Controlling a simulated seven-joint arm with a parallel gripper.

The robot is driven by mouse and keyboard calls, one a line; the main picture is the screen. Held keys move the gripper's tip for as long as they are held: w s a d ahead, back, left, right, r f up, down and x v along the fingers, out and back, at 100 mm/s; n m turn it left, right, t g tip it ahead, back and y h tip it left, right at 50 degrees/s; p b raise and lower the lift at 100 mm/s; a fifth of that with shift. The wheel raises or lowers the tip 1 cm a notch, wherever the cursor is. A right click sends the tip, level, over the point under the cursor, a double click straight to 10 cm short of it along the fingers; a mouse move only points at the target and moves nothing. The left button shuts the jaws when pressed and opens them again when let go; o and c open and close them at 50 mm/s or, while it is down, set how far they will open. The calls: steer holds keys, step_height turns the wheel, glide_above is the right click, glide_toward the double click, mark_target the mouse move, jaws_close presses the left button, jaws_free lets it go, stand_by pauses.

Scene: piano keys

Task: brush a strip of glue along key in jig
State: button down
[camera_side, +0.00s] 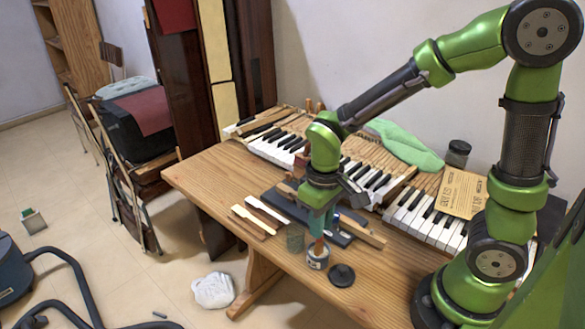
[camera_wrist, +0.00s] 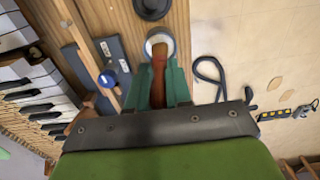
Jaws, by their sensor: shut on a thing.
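My gripper (camera_side: 318,222) is shut on a brush with a reddish-brown handle, pointing down. In the wrist view the brush (camera_wrist: 158,70) sits between the teal fingers (camera_wrist: 160,88). Its lower end is at the mouth of a small glue pot (camera_side: 317,258), also seen in the wrist view (camera_wrist: 160,38); how deep it reaches is hidden. The dark jig (camera_side: 283,204) lies behind my gripper, partly hidden by it. It shows in the wrist view as a dark plate (camera_wrist: 112,52) with a blue round part (camera_wrist: 107,78). I cannot make out clearly which key is in it.
A black lid (camera_side: 341,275) lies beside the pot. A see-through tumbler (camera_side: 295,238) stands left of it. Loose keys (camera_side: 252,221) lie at the table's left. The keyboard (camera_side: 410,214), green cloth (camera_side: 408,145), brown paper (camera_side: 460,193) and dark jar (camera_side: 457,154) are behind.

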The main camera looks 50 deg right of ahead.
steer(key=shift+f, duration=0.5)
stand_by(1.0)
steer(key=shift+r, duration=0.1)
steer(key=shift+r, duration=3.5)
